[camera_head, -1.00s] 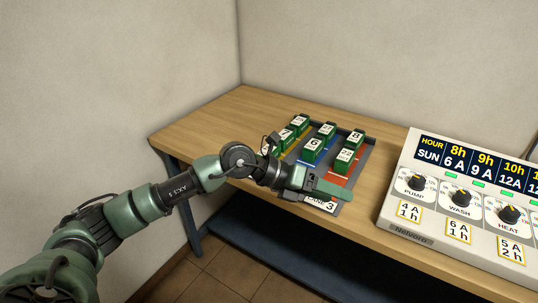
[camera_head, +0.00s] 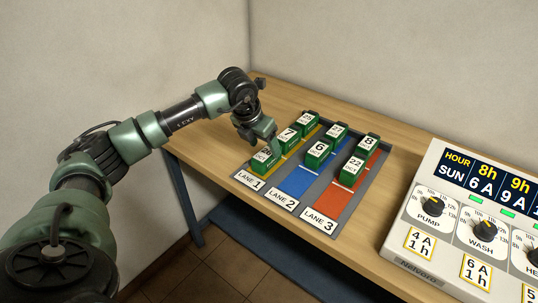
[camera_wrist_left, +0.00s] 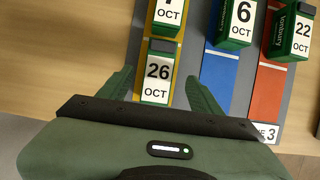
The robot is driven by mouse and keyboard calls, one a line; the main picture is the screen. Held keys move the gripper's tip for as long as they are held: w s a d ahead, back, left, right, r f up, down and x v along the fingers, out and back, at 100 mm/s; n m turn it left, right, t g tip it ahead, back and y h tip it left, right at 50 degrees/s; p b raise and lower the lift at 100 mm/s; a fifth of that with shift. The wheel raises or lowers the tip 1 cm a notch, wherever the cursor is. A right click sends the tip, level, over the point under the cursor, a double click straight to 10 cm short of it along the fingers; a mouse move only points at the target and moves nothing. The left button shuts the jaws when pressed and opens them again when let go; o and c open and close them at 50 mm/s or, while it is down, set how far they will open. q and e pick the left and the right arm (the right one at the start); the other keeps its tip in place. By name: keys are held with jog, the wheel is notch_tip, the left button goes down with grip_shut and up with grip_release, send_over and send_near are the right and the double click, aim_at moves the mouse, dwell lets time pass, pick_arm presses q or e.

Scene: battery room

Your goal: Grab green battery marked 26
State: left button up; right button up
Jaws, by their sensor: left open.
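The green battery marked 26 (camera_head: 262,160) stands at the front of the yellow lane 1, partly hidden by my gripper in the head view. In the left wrist view, its white label "26 OCT" (camera_wrist_left: 158,80) faces the camera. My left gripper (camera_head: 262,142) is over this battery. In the left wrist view, its open fingers (camera_wrist_left: 160,76) lie one on each side of the battery, with a gap at both sides. Whether the fingertips reach down beside it cannot be told. My right gripper is not in view.
Battery 7 (camera_head: 289,138) stands just behind in lane 1, with another behind it. Batteries 6 (camera_head: 318,152) and 22 (camera_head: 353,170) stand in lanes 2 and 3, each with another behind. A control panel (camera_head: 470,220) is at right. The lane fronts are clear.

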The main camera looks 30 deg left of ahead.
aim_at(266, 152)
pick_arm(q)
jog(key=p+x, duration=0.1)
jog(key=x, duration=0.3)
jog(key=shift+s+a, duration=0.1)
jog(key=shift+s, duration=0.05)
jog(key=shift+x, duration=0.8)
jog(key=c, duration=1.2)
grip_shut()
jog(key=shift+r, duration=0.1)
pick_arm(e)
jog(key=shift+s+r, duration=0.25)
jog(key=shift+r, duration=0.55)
